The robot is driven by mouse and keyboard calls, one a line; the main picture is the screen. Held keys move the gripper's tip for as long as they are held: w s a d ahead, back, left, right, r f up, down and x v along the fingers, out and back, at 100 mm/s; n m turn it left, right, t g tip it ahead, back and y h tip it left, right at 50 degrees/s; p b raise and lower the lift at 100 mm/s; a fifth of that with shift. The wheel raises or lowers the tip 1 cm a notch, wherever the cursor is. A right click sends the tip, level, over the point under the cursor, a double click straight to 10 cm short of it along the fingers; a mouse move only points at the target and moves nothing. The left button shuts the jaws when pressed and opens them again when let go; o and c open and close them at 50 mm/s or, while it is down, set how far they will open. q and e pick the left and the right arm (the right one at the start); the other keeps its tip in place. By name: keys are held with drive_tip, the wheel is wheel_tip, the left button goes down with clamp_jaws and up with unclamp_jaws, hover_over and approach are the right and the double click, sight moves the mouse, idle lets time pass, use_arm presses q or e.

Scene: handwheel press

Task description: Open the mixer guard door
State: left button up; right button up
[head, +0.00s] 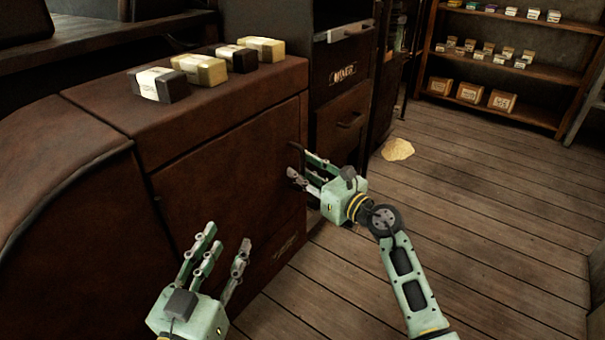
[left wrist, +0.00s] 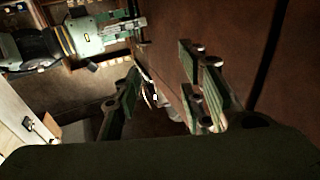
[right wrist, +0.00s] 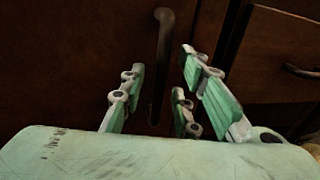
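A large brown door panel (head: 225,190) fills the front of the counter and looks closed. A dark vertical bar handle (right wrist: 164,60) stands on it in the right wrist view; in the head view my right fingers largely hide it. My right gripper (head: 299,166) is at the panel's right edge. Its fingers (right wrist: 160,80) are open on both sides of the handle's lower part; I cannot tell whether they touch it. My left gripper (head: 227,240) is open and empty in front of the panel, and its spread fingers show in the left wrist view (left wrist: 160,80).
Several small wrapped blocks (head: 200,70) sit on the counter top (head: 110,105). A dark cabinet with a label plate (head: 343,73) and a drawer (head: 343,122) stands just right of the door. A pale heap (head: 397,149) lies on the otherwise clear wooden floor (head: 480,220).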

drive_tip(key=shift+w+a, duration=0.2)
clamp_jaws()
idle(0.3)
idle(0.3)
